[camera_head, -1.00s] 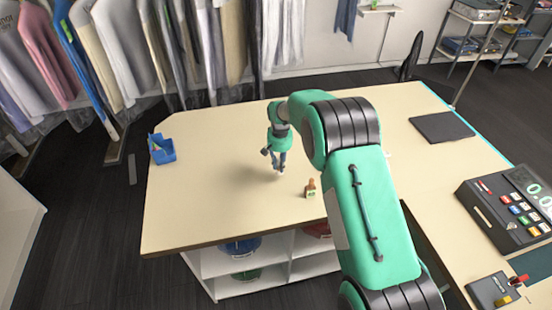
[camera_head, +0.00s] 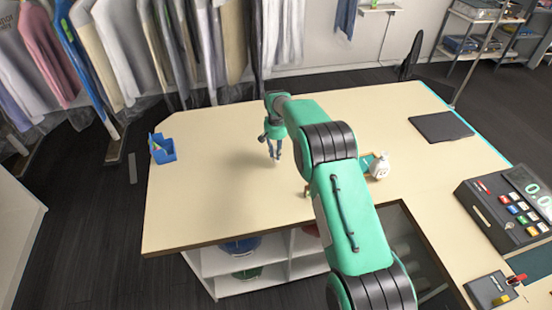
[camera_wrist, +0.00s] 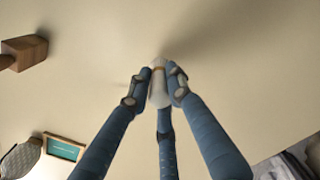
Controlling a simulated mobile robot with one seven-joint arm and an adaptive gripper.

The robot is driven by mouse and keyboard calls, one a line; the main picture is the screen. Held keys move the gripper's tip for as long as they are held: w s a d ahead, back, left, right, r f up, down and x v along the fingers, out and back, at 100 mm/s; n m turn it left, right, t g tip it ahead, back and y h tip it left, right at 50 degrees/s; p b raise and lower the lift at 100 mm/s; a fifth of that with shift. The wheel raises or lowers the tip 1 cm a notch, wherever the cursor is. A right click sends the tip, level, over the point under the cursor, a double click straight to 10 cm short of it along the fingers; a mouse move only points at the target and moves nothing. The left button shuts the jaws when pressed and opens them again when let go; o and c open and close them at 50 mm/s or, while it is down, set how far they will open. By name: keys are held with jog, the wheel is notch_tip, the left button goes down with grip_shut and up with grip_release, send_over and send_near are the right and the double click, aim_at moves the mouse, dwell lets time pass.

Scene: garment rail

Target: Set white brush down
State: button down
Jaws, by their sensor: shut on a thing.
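My gripper (camera_head: 274,152) is over the middle of the cream table (camera_head: 200,205), its fingers pointing down. In the wrist view its blue-grey fingers (camera_wrist: 158,85) are closed around the white brush (camera_wrist: 159,94). The brush is small and pale with a tan band, and much of it is hidden between the fingers. In the head view the brush is too small and covered to make out clearly. I cannot tell whether it touches the table top.
A wooden-handled stamp (camera_wrist: 24,52) stands near the gripper, mostly behind my arm in the head view. A white bottle (camera_head: 380,167) and a green sign are right of my arm. A blue bin (camera_head: 162,151) stands at left. The table between bin and gripper is clear.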

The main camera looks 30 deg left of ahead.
jog(key=shift+f, duration=0.1)
jog(key=shift+f+p, duration=0.35)
jog(key=shift+f, duration=1.3)
jog(key=shift+f, duration=0.15)
jog(key=c, duration=1.6)
grip_release()
notch_tip(320, 180, up, 12)
jog(key=shift+r+b, duration=0.2)
jog(key=shift+b, duration=0.5)
